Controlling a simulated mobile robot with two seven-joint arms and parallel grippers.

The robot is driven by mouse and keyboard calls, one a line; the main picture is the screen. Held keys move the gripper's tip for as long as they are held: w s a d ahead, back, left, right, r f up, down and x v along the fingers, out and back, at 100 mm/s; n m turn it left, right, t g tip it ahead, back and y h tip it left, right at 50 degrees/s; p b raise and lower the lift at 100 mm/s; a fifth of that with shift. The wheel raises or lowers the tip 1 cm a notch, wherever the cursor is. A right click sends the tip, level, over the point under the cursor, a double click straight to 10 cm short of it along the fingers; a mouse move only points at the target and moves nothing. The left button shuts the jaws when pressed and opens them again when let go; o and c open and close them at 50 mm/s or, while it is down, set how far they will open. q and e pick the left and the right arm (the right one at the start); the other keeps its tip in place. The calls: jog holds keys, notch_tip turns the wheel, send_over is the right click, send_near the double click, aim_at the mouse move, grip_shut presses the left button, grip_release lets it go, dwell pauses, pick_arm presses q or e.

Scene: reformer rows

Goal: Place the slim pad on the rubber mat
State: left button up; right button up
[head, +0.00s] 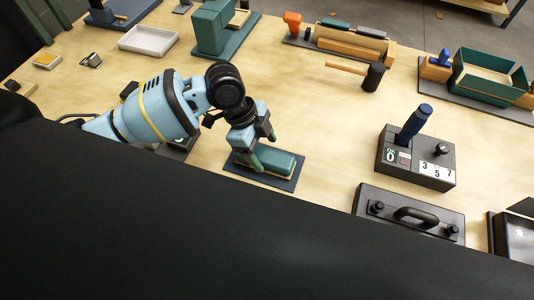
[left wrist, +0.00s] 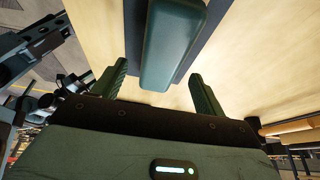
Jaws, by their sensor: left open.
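The slim pad (head: 279,162) is a green block with rounded corners and a pale lower edge. It lies over the dark rubber mat (head: 288,184) in the head view, within the mat's outline. My left gripper (head: 262,147) is at the pad's left part, above the mat. In the left wrist view the pad (left wrist: 172,45) reaches in from the top, with a strip of the mat (left wrist: 214,18) beside it. The green fingers of the gripper (left wrist: 155,78) stand apart on either side of the pad's near end, with gaps. My right gripper is out of view.
A black box with a blue lever (head: 416,160) stands to the right. A black handled case (head: 411,215) lies in front of it. A green stand (head: 220,35), a white tray (head: 148,41) and a hammer (head: 372,76) lie farther back. Bare wood lies between the mat and hammer.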

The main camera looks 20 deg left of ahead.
pick_arm(q)
jog(key=v, duration=0.8)
jog(key=shift+r, duration=0.35)
jog(key=shift+a, duration=0.1)
